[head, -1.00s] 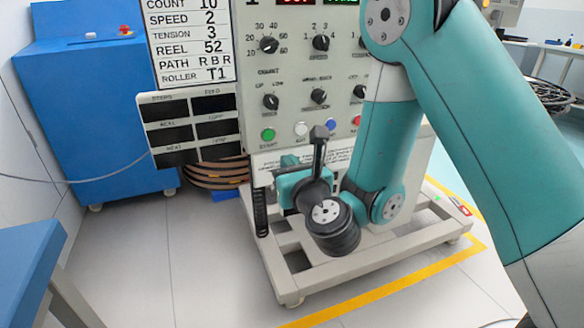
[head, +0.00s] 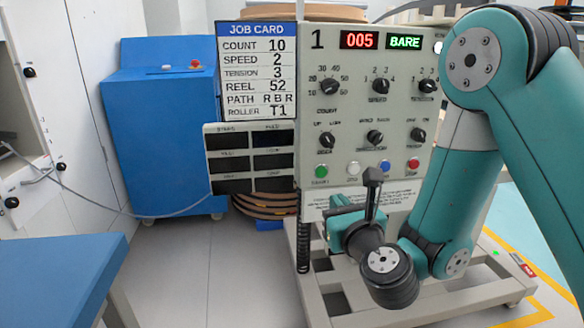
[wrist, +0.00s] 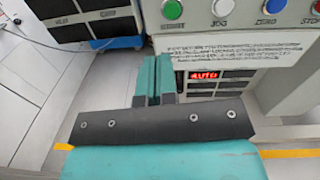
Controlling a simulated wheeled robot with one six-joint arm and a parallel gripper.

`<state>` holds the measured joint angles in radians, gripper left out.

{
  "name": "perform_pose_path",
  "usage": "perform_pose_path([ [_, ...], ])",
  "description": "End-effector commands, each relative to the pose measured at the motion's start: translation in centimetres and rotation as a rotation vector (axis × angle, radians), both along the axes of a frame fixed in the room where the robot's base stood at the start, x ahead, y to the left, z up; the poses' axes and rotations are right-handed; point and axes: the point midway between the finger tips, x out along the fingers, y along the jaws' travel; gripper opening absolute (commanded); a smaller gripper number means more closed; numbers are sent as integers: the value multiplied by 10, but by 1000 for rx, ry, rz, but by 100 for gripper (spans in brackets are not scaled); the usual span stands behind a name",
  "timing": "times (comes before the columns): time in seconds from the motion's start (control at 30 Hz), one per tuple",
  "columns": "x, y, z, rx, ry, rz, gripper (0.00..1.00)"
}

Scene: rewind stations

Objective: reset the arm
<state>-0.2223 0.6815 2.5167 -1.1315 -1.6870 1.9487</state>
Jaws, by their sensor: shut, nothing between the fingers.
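My gripper (wrist: 155,62) shows in the wrist view with its two teal fingers pressed together and nothing between them. It points at the lower front of the grey machine, below the button row and left of a small red "AUTO" display (wrist: 204,76). In the head view my bent teal arm (head: 455,190) covers the right part of the machine. I cannot tell whether the fingertips touch the panel.
The control panel (head: 345,130) has knobs, buttons and displays reading "005" and "BARE". A job card (head: 256,72) and a dark slotted board (head: 250,158) stand left of it. A blue cabinet (head: 160,140) is behind left, a blue table (head: 60,270) front left. Floor (head: 215,285) between is clear.

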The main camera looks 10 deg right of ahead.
Motion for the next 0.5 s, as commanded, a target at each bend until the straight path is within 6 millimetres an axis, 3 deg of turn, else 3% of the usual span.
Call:
perform_pose_path([
  [0.17, -16, 50, 32, -360, -81, 309, 0],
  [0.3, -52, 89, 48, -803, -222, 629, 0],
  [0.4, -84, 103, 50, -1120, -347, 846, 0],
  [0.5, -118, 103, 48, -1423, -488, 1056, 0],
])
